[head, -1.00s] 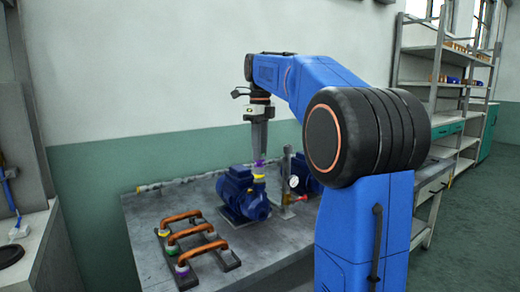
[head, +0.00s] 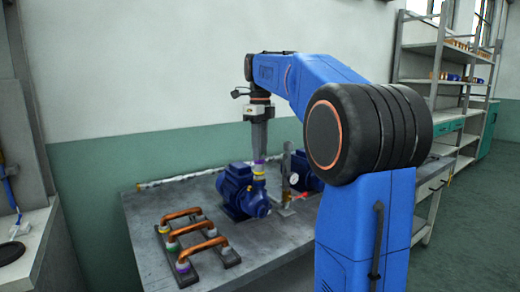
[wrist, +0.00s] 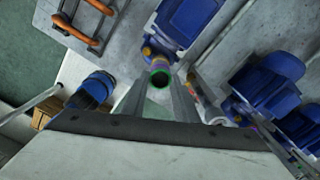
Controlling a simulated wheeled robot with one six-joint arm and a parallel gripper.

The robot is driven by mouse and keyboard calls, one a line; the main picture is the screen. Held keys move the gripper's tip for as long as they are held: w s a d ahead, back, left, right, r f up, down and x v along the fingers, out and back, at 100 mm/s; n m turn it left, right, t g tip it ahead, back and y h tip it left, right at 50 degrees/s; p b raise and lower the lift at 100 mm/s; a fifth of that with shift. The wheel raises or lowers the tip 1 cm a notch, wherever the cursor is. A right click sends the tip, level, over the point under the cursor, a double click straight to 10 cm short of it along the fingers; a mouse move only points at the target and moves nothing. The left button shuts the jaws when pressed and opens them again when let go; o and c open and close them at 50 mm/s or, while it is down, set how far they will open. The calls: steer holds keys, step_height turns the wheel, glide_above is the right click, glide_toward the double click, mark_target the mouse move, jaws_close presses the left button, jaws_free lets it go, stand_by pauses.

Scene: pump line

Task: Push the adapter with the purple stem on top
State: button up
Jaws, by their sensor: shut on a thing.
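My gripper (head: 259,152) points down over the near blue pump (head: 240,192) and is shut on the adapter. The adapter (head: 259,168) is small and pale, with a purple band at the fingertips, and sits directly above the pump's port. The head view is too small to tell whether it is fully seated. In the wrist view, a green-rimmed dark opening (wrist: 160,79) shows between my fingers, with the blue pump (wrist: 187,18) beyond. Purple and yellow parts show close by it; my fingers hide most of the adapter.
A rack (head: 230,258) with copper U-pipes and coloured collars lies at the front left of the grey bench (head: 150,268). A gauge and upright metal lever (head: 287,165) stand right of the pump, close to my gripper. Another blue pump (head: 305,170) stands behind them.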

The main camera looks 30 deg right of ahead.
stand_by(0.3)
steer(key=o, duration=1.1)
steer(key=shift+o, duration=0.2)
steer(key=shift+r, duration=2.95)
steer(key=shift+r, duration=0.1)
step_height(320, 180, up, 7)
steer(key=shift+r, duration=0.15)
